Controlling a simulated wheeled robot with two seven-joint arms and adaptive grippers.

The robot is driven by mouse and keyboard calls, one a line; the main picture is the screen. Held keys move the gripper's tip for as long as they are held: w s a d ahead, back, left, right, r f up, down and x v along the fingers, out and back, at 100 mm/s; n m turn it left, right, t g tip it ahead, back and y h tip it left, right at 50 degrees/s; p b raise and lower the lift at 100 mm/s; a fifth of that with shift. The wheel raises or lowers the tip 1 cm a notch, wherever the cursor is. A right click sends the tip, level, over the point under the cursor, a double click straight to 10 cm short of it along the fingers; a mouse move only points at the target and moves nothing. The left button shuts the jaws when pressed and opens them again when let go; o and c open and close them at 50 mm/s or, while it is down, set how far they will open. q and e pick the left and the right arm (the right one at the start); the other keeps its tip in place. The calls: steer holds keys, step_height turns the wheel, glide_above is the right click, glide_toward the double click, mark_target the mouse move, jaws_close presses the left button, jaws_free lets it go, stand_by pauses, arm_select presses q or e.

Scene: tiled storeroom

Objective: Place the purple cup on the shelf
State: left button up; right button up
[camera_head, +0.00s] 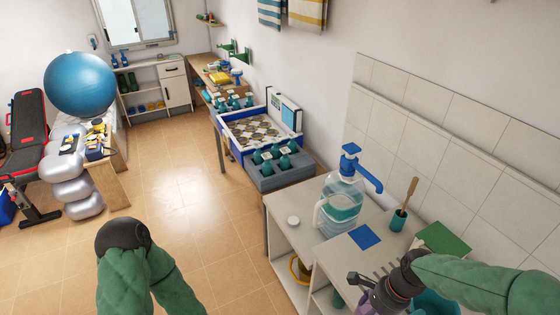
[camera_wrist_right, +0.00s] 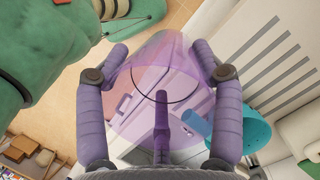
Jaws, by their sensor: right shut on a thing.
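The purple cup (camera_wrist_right: 148,112) is see-through and fills the middle of the right wrist view. My right gripper (camera_wrist_right: 160,52) is shut on it, with one finger along each side. In the head view my right gripper (camera_head: 362,285) is at the lower right, over the near part of the white counter; the cup is hard to make out there. A white unit (camera_head: 283,245) with an open compartment below its top stands left of this gripper. Another white shelf unit (camera_head: 147,76) stands at the far wall. My left arm shows only its bent part; its gripper is out of view.
A water jug with a blue pump (camera_head: 342,205), a blue square (camera_head: 363,237), a white lid (camera_head: 293,221) and a teal brush holder (camera_head: 398,222) stand on the counter. A teal bowl (camera_wrist_right: 240,130) is near the cup. The tiled floor at the middle is clear.

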mark_target(364, 312)
steer(key=shift+s+f, duration=0.1)
steer(key=shift+s, duration=0.4)
steer(key=shift+f+n+b, duration=0.15)
steer(key=shift+n+b, duration=0.2)
steer(key=shift+n, duration=0.05)
steer(key=w+f+n, duration=0.1)
steer(key=w+f+n+b, duration=0.1)
steer(key=w, duration=0.1)
steer(key=shift+a+f+g, duration=0.1)
steer(key=shift+a+g, duration=0.05)
steer(key=shift+g, duration=0.25)
steer(key=shift+w+a+f+n+h+b, duration=0.15)
steer(key=shift+f+n+h+b, duration=0.15)
steer(key=shift+n, duration=0.2)
arm_select(q)
step_height(364, 312, down, 10)
steer(key=b, duration=0.7)
steer(key=shift+s, duration=0.35)
arm_select(e)
steer(key=w+a+f+n+g+h, duration=0.2)
steer(key=w+a+f+n, duration=0.2)
steer(key=w+f+n, duration=0.5)
step_height(364, 312, down, 3)
steer(key=n, duration=0.4)
steer(key=shift+w+h, duration=0.3)
arm_select(q)
steer(key=shift+r, duration=0.1)
